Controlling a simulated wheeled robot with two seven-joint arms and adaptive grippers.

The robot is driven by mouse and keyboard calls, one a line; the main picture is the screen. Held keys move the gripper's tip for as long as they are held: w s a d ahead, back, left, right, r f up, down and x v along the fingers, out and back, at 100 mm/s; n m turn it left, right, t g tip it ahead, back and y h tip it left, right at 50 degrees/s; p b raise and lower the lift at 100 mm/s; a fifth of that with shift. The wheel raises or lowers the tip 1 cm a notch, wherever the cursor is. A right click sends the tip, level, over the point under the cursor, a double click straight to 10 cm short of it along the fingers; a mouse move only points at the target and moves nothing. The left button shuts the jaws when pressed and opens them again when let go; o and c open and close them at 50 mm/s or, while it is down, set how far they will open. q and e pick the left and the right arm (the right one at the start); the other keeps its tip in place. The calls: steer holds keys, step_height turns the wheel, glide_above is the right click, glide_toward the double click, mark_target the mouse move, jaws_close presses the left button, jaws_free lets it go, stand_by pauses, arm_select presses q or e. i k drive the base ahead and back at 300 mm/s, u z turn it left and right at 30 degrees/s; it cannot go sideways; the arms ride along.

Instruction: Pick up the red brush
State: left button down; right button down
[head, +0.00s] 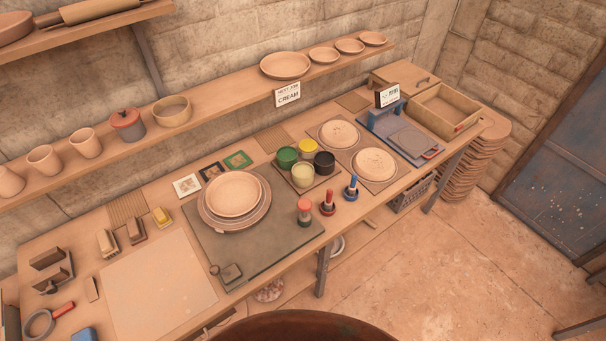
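A small upright red-handled tool (327,202), which looks like the red brush, stands at the front edge of the workbench (258,300). Its lower end is dark, and its bristles are too small to make out. A similar blue one (352,188) stands just to its right. A red-topped jar or cylinder (304,211) stands just to its left, on the corner of a dark board (290,235). Neither of my grippers is in view.
A stack of plates (234,194) sits on the dark board. A shelf (225,108) with bowls and cups runs above the back. The floor (450,265) in front is clear.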

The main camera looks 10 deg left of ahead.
mark_target(328, 203)
steer(key=z, duration=0.1)
steer(key=k, duration=1)
steer(key=u, duration=0.85)
steer(key=i, duration=1)
steer(key=z, duration=0.55)
